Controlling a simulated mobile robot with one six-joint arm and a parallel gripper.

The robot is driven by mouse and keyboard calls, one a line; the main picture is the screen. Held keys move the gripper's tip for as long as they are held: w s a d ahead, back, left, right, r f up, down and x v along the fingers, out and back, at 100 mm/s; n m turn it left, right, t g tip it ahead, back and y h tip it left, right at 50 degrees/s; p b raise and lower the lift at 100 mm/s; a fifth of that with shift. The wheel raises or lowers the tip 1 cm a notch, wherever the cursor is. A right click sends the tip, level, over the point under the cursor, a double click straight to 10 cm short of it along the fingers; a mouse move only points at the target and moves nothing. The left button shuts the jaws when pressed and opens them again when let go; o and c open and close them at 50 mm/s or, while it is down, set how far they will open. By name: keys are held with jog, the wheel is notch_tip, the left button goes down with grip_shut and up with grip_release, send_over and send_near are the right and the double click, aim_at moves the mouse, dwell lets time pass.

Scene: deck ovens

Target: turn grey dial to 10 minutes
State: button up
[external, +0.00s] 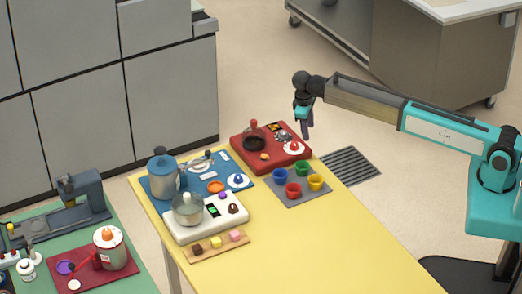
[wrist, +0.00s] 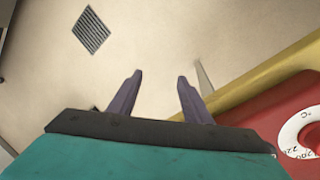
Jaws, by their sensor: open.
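I cannot make out a dial that is clearly grey in either view. A red dial (external: 294,146) on a white disc sits on the red unit (external: 243,140) at the table's far end. It also shows at the right edge of the wrist view (wrist: 313,137), with numbers around it. A blue dial (external: 238,179) on a white disc is on the blue unit (external: 150,196). A small dark knob (external: 233,208) is on the white unit (external: 180,233). My gripper (external: 308,132) is open and empty, above and beyond the red unit; its fingers (wrist: 160,76) point over the floor.
Several coloured cups stand on a grey mat (external: 299,201) beside the red unit. A blue pot (external: 162,177) and a glass pot (external: 187,210) stand farther left. The yellow table's (external: 330,245) near right part is clear. A floor grate (external: 350,166) lies beyond.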

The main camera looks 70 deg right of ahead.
jog(key=w+a+r+p, duration=0.1)
jog(key=w+a+r, duration=0.1)
jog(key=r, duration=0.3)
jog(key=w+a+r+p, duration=0.1)
jog(key=w+a+r, duration=0.1)
jog(key=r, duration=0.4)
notch_tip(320, 180, up, 10)
jog(key=y+p, duration=0.2)
send_over(283, 132)
jog(key=shift+r+n+t, duration=0.1)
jog(key=shift+n+t, duration=0.3)
jog(key=shift+f+p, duration=2)
jog(key=shift+f, duration=4.95)
jog(key=c, duration=1.1)
jog(key=shift+o, duration=0.2)
